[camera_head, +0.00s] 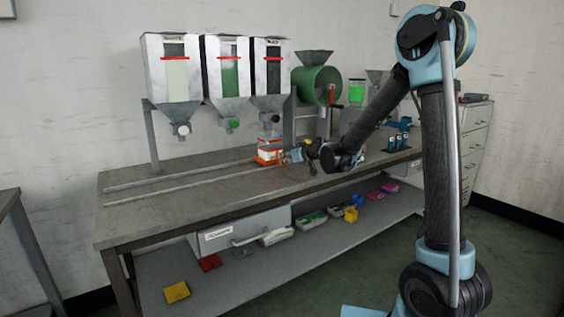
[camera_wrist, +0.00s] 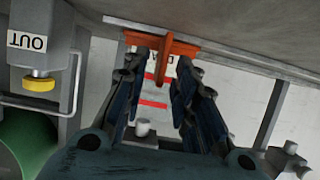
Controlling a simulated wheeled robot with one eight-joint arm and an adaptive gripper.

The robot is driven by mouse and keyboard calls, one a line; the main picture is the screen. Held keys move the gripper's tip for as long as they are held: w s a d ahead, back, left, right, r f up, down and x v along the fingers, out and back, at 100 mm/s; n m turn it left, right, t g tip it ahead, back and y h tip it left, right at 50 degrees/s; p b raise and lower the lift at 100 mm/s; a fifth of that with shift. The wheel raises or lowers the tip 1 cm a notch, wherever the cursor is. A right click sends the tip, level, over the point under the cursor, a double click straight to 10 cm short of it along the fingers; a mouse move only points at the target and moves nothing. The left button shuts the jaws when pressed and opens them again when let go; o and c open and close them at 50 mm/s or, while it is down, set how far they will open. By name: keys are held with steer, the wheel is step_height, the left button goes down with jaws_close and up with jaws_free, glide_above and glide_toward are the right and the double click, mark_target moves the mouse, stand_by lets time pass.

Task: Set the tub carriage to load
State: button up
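The tub carriage (camera_head: 266,161) is a small orange-red frame on the bench rails, under the rightmost, dark-windowed hopper. A clear tub with red bands (camera_head: 270,147) stands on it. My gripper (camera_head: 288,156) is just right of the carriage. In the wrist view my gripper (camera_wrist: 160,66) has its two fingers apart. The carriage's orange T-shaped part (camera_wrist: 162,45) lies at and between the fingertips. I see a gap beside its stem, and no clear grip on it. Red bands of the tub show behind the fingers.
Three hoppers hang over the bench: pale (camera_head: 177,80), green (camera_head: 230,78) and dark (camera_head: 271,80). A green drum machine (camera_head: 317,86) stands right of them. The rails (camera_head: 175,181) run clear to the left. Bins and coloured blocks lie on the lower shelf (camera_head: 250,262).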

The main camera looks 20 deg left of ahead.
mark_target(276, 160)
steer(key=shift+x, duration=2.45)
jaws_close()
